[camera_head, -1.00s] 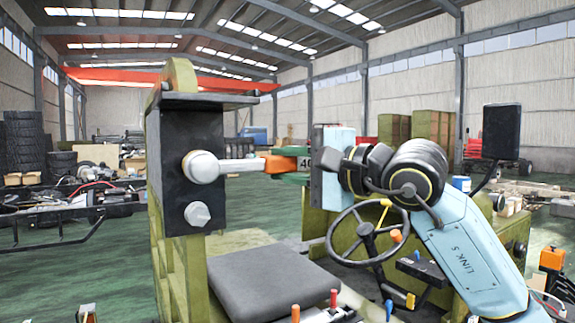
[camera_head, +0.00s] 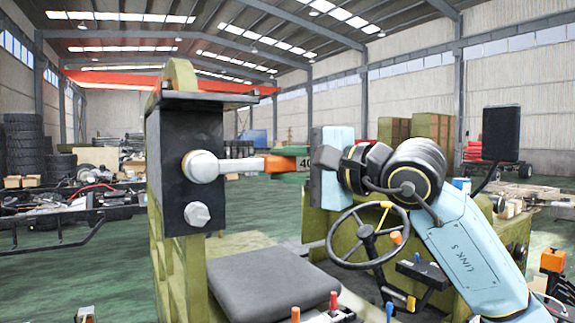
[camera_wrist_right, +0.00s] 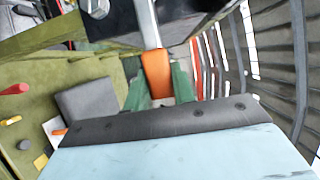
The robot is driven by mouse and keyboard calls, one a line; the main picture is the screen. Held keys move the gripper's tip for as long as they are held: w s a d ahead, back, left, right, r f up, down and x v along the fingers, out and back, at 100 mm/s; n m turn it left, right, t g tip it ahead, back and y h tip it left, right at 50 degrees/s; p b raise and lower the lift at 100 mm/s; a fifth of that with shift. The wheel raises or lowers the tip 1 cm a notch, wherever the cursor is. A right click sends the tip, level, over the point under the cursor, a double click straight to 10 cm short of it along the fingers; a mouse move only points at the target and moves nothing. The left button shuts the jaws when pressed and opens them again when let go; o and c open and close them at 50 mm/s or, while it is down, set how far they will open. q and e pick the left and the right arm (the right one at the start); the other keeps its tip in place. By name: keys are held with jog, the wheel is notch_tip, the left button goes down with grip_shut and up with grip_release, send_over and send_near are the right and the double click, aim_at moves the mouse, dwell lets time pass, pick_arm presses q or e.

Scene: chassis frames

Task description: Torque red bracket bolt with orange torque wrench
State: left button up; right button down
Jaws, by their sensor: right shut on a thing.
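The orange torque wrench has a silver head (camera_head: 201,166) at the upper bolt position on the dark bracket block (camera_head: 180,130); the head hides whatever bolt is behind it. Its shaft runs level to the right into an orange grip (camera_head: 279,164). The bracket looks black, not red. A second grey hex bolt (camera_head: 197,214) is bare below. My right gripper (camera_head: 303,158) is shut on the orange grip. In the right wrist view the orange grip (camera_wrist_right: 157,72) sits between green fingers, with the silver shaft (camera_wrist_right: 148,22) extending beyond. My left gripper is not in view.
The bracket stands on an olive machine frame (camera_head: 180,270). A bare chassis (camera_head: 70,205) and stacked tyres (camera_head: 24,140) stand at left. Green floor is open behind.

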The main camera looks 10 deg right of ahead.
jog(key=shift+w+a+r+b, duration=0.1)
jog(key=shift+w+a+b, duration=0.1)
jog(key=shift+w, duration=0.2)
jog(key=shift+w+a+b, duration=0.1)
jog(key=shift+w+b, duration=0.05)
jog(key=shift+w, duration=0.25)
dwell(1.4)
jog(key=shift+a+f+m+t+y+b, duration=0.15)
jog(key=shift+f+m+t+b, duration=0.15)
jog(key=shift+f+m+b, duration=0.8)
jog(key=shift+f+m+t+y+b, duration=0.15)
jog(key=shift+f+m+t+b, duration=0.2)
jog(key=shift+b, duration=1.45)
jog(key=shift+f, duration=0.1)
